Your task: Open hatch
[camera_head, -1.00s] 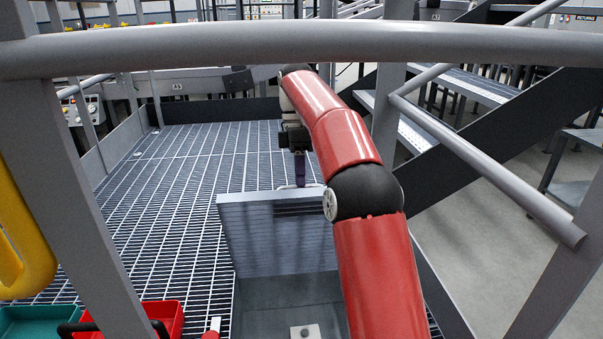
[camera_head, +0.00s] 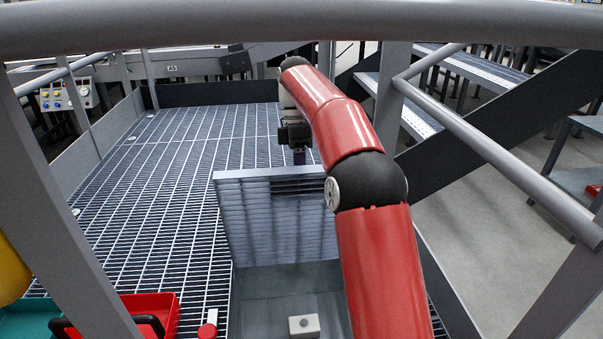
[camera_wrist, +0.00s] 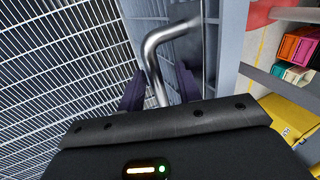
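The hatch lid (camera_head: 272,222) stands raised, near upright, at the far side of its opening in the grating, in the head view. The opening (camera_head: 268,312) lies below it. In the wrist view a bent metal handle (camera_wrist: 157,68) sticks out from the lid, whose grey face (camera_wrist: 228,50) is at the right. My gripper (camera_head: 299,156) is behind the lid's top edge, partly hidden by it. In the wrist view my gripper (camera_wrist: 160,88) has a finger on each side of the handle. Gaps show between fingers and handle, so it looks open around it.
A grey railing (camera_head: 300,28) crosses the near top. A red bin (camera_head: 152,308) and a teal bin (camera_head: 28,318) stand at lower left. A white block (camera_head: 304,326) is in the opening. Stairs (camera_head: 450,90) rise at right. The grating (camera_head: 150,190) left of the lid is clear.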

